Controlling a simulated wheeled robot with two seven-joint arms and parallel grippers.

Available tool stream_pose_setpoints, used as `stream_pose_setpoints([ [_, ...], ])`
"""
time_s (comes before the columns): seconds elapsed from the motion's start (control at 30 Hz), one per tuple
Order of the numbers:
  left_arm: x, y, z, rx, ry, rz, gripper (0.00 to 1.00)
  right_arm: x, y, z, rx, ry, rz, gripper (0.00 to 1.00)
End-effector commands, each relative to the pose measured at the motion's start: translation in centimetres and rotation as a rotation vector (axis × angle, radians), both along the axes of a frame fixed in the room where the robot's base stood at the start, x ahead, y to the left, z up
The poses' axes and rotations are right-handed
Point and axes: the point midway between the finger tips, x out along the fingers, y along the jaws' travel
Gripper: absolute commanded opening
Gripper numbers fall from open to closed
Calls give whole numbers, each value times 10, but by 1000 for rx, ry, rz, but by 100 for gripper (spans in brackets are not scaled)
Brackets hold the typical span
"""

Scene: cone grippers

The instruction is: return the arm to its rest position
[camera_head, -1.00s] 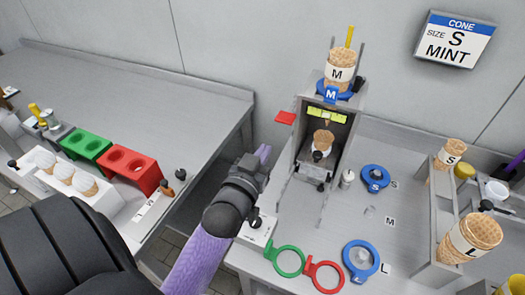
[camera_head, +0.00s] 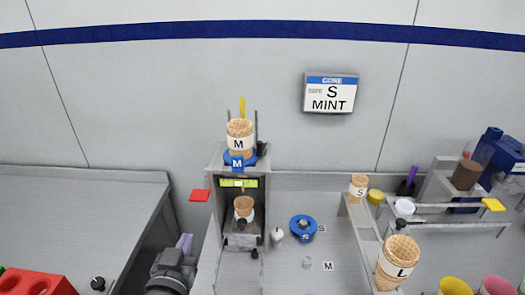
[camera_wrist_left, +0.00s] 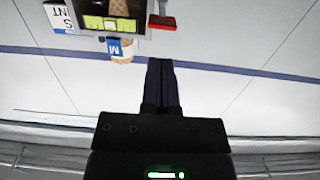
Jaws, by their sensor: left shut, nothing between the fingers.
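My left gripper (camera_head: 184,244) shows at the bottom of the head view, left of the cone machine (camera_head: 219,215). Its fingers are together and empty; they also show shut in the left wrist view (camera_wrist_left: 161,75). It is apart from the machine. A stack of cones marked M (camera_head: 240,138) stands on top of the machine in a blue ring (camera_head: 232,160). A single cone (camera_head: 244,208) stands inside the machine's opening. My right gripper is not in view.
A wall sign (camera_head: 330,93) reads CONE SIZE S MINT. Right of the machine are a blue ring marked S (camera_head: 303,226), S cones (camera_head: 358,188) and L cones (camera_head: 397,262) in a rack. A red holder (camera_head: 35,284) is at lower left. The left counter (camera_head: 80,215) is mostly bare.

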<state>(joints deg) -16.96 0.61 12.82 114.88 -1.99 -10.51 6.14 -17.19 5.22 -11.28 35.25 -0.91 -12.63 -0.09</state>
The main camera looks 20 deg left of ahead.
Motion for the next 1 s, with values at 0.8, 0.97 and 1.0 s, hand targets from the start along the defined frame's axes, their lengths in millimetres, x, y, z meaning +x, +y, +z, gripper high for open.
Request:
stream_pose_setpoints([
  [0.8, -175, -107, -178, -10, 1285, -319, 0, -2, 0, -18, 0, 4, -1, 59],
  [0.97, -184, -106, -252, -6, 1322, -324, 0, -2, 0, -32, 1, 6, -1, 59],
  [1.0, -189, -105, -272, -4, 1333, -324, 0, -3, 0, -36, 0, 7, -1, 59],
])
